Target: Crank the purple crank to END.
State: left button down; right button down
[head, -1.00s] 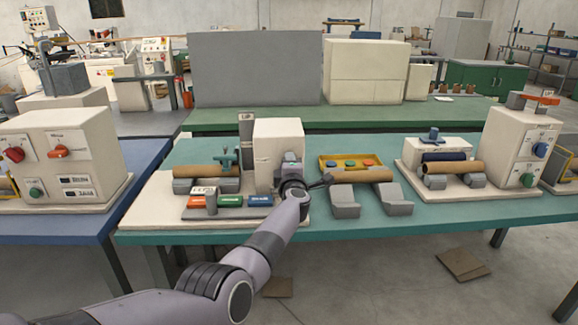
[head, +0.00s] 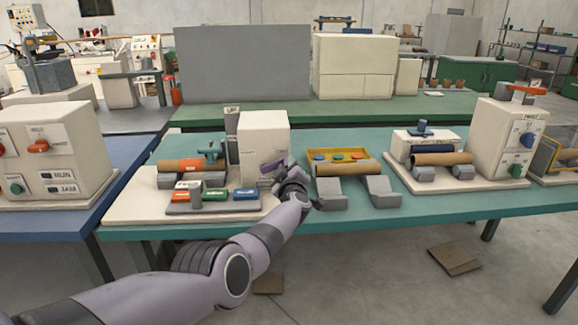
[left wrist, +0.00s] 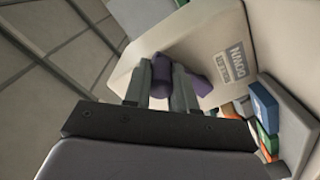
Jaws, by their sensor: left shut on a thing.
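The purple crank (left wrist: 190,82) shows in the left wrist view against the face of a white box (left wrist: 225,35). My left gripper (left wrist: 160,78) is shut on the crank, with its fingers covering part of it. In the head view the left gripper (head: 282,168) is at the lower right side of the white box (head: 263,138). The crank is mostly hidden there by my gripper and wrist. The label on the box is upside down in the wrist view. My right gripper is not in view.
On the teal table (head: 350,217), a row of orange, green and blue blocks (head: 215,196) lies left of my wrist. A cardboard tube (head: 343,169) on grey cradles and a yellow tray (head: 340,154) stand close on the right. Another machine (head: 510,140) stands farther right.

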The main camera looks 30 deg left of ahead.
pick_arm(q)
jog(key=shift+f, duration=0.2)
dwell(0.4)
jog(key=c, duration=0.9)
grip_release()
jog(key=shift+r, duration=0.1)
jog(key=shift+s+d+r+p, duration=0.1)
jog(key=shift+s+d+p, duration=0.1)
jog(key=shift+p, duration=0.3)
jog(key=shift+p+v, duration=2.8)
jog(key=shift+v, duration=0.5)
